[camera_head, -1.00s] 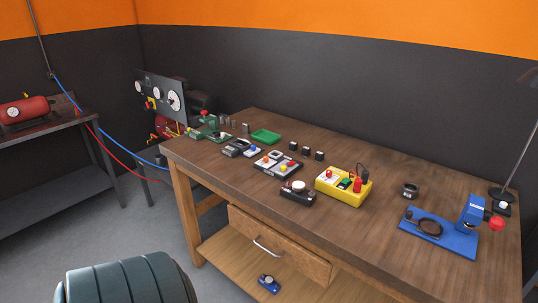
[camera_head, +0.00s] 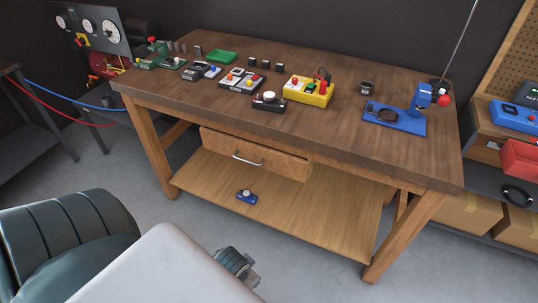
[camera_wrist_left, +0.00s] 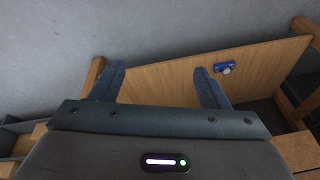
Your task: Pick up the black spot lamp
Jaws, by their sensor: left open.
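I cannot tell for sure which thing is the black spot lamp. A short dark round cup-like piece (camera_head: 367,88) stands on the bench top, left of a blue stand, and may be it. A thin-poled lamp with a black base (camera_head: 439,84) stands at the bench's back right; its head is out of view. My left gripper (camera_wrist_left: 162,88) is open and empty in the left wrist view, its fingers apart over the floor and lower shelf. It is away from the bench-top things. My right gripper is not in view.
The wooden bench (camera_head: 200,102) holds a yellow box (camera_head: 305,94), a blue stand (camera_head: 395,120), a green tray (camera_head: 222,56) and several small devices. A blue device (camera_head: 246,196) lies on the lower shelf (camera_head: 310,215). Shelving with boxes stands at right. The bench's front right is clear.

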